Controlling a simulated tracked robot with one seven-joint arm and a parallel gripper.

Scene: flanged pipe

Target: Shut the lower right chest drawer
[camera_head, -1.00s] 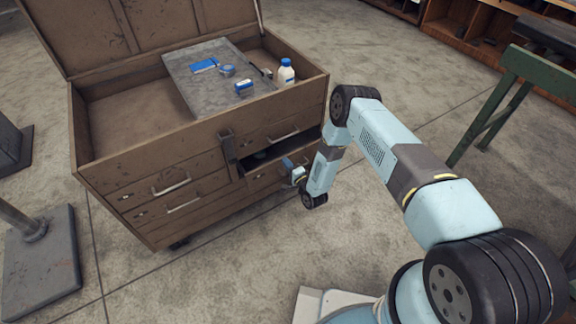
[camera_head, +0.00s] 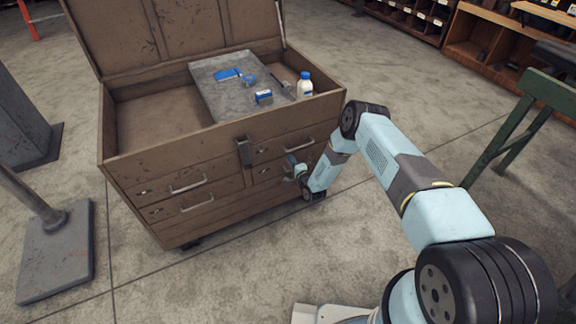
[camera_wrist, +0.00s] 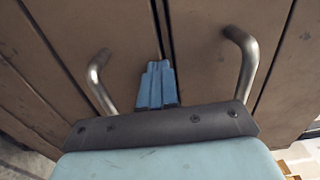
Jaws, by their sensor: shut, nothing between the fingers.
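The brown wooden chest (camera_head: 118,170) stands with its lid raised. Its lower right drawer (camera_head: 264,173) looks flush, or nearly so, with the drawers beside it, and no dark opening shows. My gripper (camera_head: 291,159) is at the right drawer fronts, partly hidden by my own arm. In the wrist view, my gripper's blue fingers (camera_wrist: 158,66) are together and empty. They point at the drawer fronts near a dark seam, between two metal handles, one on the left (camera_wrist: 98,78) and one on the right (camera_wrist: 243,60). Contact cannot be told.
On the chest's grey top panel (camera_head: 215,75) lie small blue items, with a white bottle (camera_head: 305,86) beside it. A grey post base (camera_head: 60,255) stands left of the chest, and a green frame (camera_head: 510,125) stands at right. The floor in front is clear.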

